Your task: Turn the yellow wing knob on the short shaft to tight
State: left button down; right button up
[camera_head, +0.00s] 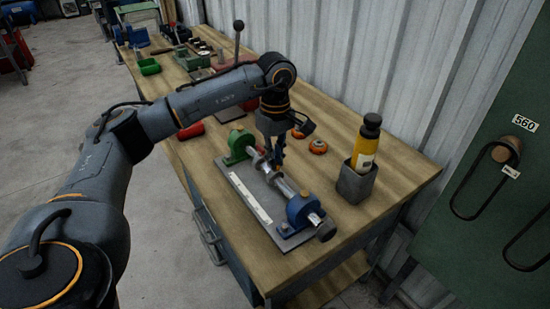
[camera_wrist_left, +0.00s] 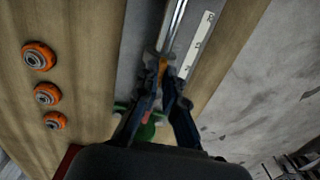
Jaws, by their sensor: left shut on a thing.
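A fixture plate (camera_head: 247,203) lies on the wooden bench, with a green support (camera_head: 238,146) at its far end and a blue support (camera_head: 304,211) at its near end. A metal shaft (camera_head: 284,187) runs between them. My left gripper (camera_head: 278,166) reaches down from above to the shaft's middle. In the left wrist view, the left gripper (camera_wrist_left: 165,82) is shut on a small yellow-orange piece, the wing knob (camera_wrist_left: 162,67), at the shaft. The fingers cover most of the knob, so its turn angle cannot be read. My right gripper is not in view.
Orange-rimmed wheels (camera_head: 318,147) lie on the bench beside the fixture. A yellow bottle (camera_head: 365,148) stands in a grey holder (camera_head: 356,184) to the right. Green bins and tools fill the bench's far end. A corrugated wall (camera_head: 350,60) bounds the back.

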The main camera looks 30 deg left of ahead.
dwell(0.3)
pick_arm(q)
jog(key=c, duration=1.5)
grip_release()
jog(key=shift+o, duration=0.2)
jog(key=shift+r, duration=0.1)
notch_tip(320, 180, up, 12)
jog(key=shift+w, duration=0.15)
